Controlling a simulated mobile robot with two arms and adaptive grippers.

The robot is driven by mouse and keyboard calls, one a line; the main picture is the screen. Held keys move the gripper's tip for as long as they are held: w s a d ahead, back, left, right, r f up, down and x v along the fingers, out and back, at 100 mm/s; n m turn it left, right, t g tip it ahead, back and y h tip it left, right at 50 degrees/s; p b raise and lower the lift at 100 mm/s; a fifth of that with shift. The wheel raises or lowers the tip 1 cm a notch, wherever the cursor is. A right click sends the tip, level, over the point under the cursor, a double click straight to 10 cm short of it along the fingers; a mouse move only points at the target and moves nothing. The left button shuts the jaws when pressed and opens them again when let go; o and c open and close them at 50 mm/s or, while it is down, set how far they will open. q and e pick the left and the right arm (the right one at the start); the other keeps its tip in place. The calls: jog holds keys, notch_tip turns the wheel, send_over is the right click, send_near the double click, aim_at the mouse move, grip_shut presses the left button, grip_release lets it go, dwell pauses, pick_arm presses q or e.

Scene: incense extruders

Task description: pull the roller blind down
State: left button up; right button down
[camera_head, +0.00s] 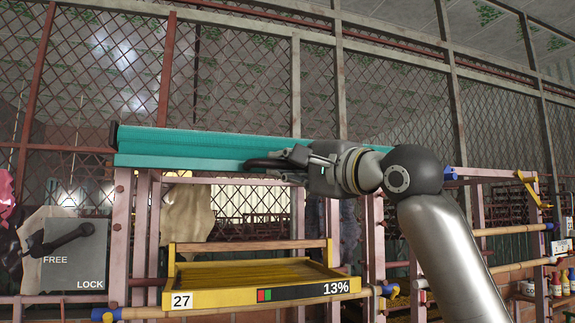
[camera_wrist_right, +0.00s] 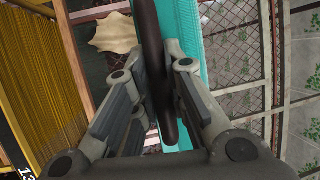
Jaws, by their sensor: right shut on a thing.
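The roller blind (camera_head: 200,143) is a teal roll with a teal lower strip, lying across the top of a pinkish frame. It is rolled up. Its teal surface also shows in the right wrist view (camera_wrist_right: 188,20). My right gripper (camera_head: 275,162) reaches in from the right, at the blind's lower edge. In the right wrist view its fingers are closed on a dark pull bar (camera_wrist_right: 150,40) that runs lengthwise between them, in front of the teal. The gripper hides the blind's right part in the head view. My left gripper is not in view.
A yellow tray (camera_head: 215,299) marked 27 and 13% sits below the blind. A grey box (camera_head: 88,268) marked FREE and LOCK, with a dark lever (camera_head: 62,239), stands at the left. Wire mesh is behind. Bottles (camera_head: 556,284) stand at the far right.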

notch_tip(320, 180, down, 27)
jog(key=b, duration=2)
jog(key=c, duration=1.5)
grip_release()
jog(key=shift+o, duration=0.2)
jog(key=v, duration=1.2)
